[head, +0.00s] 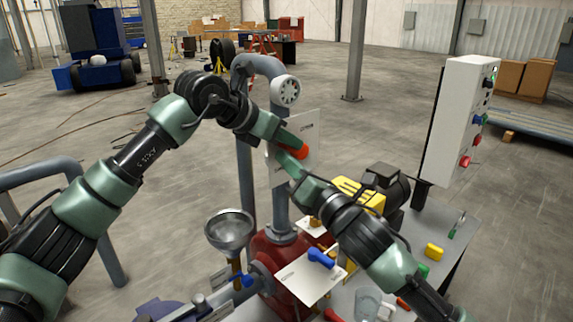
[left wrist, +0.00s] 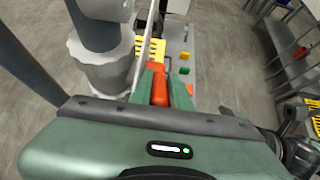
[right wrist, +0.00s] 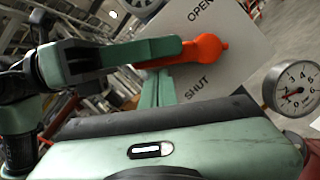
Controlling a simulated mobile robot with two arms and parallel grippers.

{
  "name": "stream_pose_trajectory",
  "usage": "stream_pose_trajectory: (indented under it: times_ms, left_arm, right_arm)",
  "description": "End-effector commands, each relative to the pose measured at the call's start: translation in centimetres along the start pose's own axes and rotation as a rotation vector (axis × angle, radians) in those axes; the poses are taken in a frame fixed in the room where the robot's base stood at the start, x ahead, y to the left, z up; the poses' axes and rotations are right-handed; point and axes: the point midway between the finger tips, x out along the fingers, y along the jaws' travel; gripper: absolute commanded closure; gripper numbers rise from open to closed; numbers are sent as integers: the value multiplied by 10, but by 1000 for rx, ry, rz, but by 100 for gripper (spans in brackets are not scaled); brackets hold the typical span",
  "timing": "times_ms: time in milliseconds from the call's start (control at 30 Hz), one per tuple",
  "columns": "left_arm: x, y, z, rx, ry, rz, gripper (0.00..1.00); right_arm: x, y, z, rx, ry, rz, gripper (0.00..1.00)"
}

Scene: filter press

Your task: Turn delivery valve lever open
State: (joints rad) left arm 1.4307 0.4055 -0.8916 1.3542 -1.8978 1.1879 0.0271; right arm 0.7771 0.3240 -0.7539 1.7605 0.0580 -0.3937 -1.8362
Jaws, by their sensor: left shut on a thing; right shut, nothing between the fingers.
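The orange-red delivery valve lever (head: 301,152) is in front of a white plate (head: 307,125) on the grey standing pipe. My left gripper (head: 293,146) is shut on the lever, which shows between its fingers in the left wrist view (left wrist: 160,88). In the right wrist view the lever (right wrist: 207,48) lies across the plate (right wrist: 228,72), between the words OPEN and SHUT. My right gripper (head: 285,160) is shut and empty just below the lever. Its fingers also show in the right wrist view (right wrist: 157,88); I cannot tell whether they touch the lever or left gripper.
A round gauge (right wrist: 293,88) is to the right in the right wrist view. A grey handwheel (head: 285,91) is on the pipe above. Below stand a metal funnel (head: 230,230), a red pump body (head: 270,250) and a blue-handled lever (head: 321,258). A control box (head: 460,120) stands right.

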Motion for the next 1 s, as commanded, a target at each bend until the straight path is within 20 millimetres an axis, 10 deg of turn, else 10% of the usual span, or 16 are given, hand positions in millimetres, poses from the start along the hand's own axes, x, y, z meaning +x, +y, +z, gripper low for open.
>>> stream_pose_trajectory:
  times_ms: [500,600,1000]
  left_arm:
    - [1,0,-2,0,6,-1,100]
    - [1,0,-2,0,6,-1,60]
    - [1,0,-1,0,3,-1,60]
  right_arm:
    - [3,2,18,54,-11,-13,100]
    - [3,2,18,53,-10,-13,100]
    - [3,2,13,57,-3,-14,100]
